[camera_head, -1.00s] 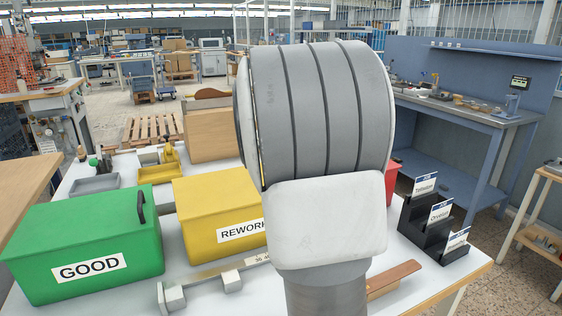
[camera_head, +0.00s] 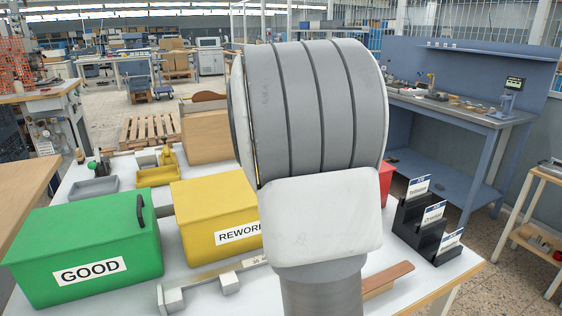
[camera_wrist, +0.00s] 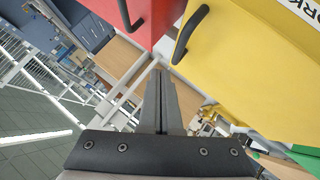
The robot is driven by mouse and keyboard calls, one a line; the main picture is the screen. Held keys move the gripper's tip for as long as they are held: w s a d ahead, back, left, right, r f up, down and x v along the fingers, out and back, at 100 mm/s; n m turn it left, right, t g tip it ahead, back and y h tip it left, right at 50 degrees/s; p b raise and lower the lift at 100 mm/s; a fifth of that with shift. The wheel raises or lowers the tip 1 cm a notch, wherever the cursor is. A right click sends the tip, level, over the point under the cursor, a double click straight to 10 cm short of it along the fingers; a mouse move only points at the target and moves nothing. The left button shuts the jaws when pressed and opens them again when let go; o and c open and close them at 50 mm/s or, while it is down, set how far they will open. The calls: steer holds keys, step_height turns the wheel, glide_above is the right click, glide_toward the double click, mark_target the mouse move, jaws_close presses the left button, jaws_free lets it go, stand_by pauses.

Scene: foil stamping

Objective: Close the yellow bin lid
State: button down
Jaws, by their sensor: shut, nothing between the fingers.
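The yellow bin (camera_head: 195,220), labelled REWORK, stands left of my arm in the head view. Its visible lid (camera_head: 205,195) looks flat and down on the box; its right part is hidden behind my arm. In the wrist view the yellow bin (camera_wrist: 245,70) fills the upper right, with its black handle (camera_wrist: 188,35) showing. My gripper (camera_wrist: 160,75) is shut and empty, with its fingertips just below that handle in the picture. I cannot tell whether they touch the bin. In the head view the gripper is hidden behind my arm.
The green GOOD bin (camera_head: 85,240) stands to the left. A red bin (camera_wrist: 130,15) with a black handle is close beside the yellow one. A black card holder (camera_head: 430,230) stands at the table's right. A fixture with pale blocks (camera_head: 205,288) lies in front.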

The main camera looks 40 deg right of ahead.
steer(key=s+a+r, duration=0.3)
steer(key=s+r, duration=0.3)
steer(key=r, duration=0.2)
steer(key=shift+s+p, duration=0.25)
steer(key=shift+p, duration=0.2)
